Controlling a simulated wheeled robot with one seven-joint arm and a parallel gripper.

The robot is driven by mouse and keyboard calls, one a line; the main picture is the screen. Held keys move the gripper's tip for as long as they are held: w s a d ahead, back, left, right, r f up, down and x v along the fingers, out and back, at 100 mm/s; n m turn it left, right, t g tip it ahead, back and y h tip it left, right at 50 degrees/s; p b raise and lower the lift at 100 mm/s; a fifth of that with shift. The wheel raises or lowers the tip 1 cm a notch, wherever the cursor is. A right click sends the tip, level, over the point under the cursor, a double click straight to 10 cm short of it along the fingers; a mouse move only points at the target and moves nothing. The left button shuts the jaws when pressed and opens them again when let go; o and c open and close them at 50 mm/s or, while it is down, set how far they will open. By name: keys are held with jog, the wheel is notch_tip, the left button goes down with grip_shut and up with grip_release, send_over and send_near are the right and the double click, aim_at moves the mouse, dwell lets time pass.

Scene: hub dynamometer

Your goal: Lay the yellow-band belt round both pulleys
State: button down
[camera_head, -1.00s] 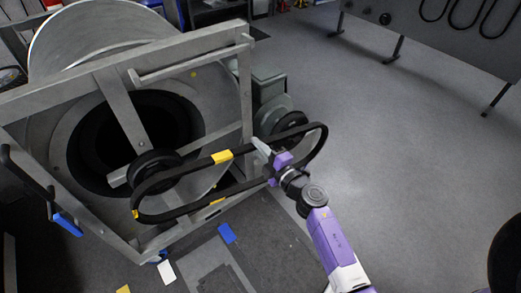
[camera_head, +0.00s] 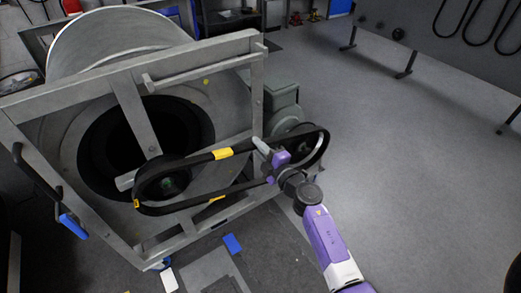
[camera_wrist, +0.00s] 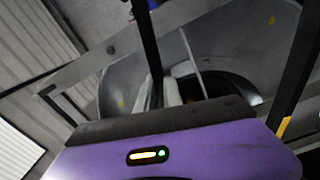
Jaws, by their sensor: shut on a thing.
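The black belt (camera_head: 190,161) with yellow bands (camera_head: 222,154) is a long loop in front of the frame in the head view. Its left end curves round the left pulley (camera_head: 168,182). Its right end curves round the outline of the right pulley (camera_head: 307,146), which is partly hidden by the belt and my gripper. I cannot tell whether the belt is seated in either pulley. My gripper (camera_head: 268,153) is shut on the belt near its right end. In the wrist view, dark belt runs (camera_wrist: 148,45) pass the gripper, and its fingertips are partly hidden.
A grey metal frame (camera_head: 130,70) with a large drum (camera_head: 120,38) stands behind the belt. A grey-green motor housing (camera_head: 282,95) is behind the right pulley. A panel with hanging belts (camera_head: 440,40) stands at the upper right. The floor on the right is clear.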

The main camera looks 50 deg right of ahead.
jog(key=shift+x, duration=2.25)
jog(key=shift+f, duration=0.15)
jog(key=c, duration=1)
grip_release()
jog(key=shift+s, duration=0.1)
jog(key=shift+p+v, duration=1.2)
jog(key=shift+v, duration=3.7)
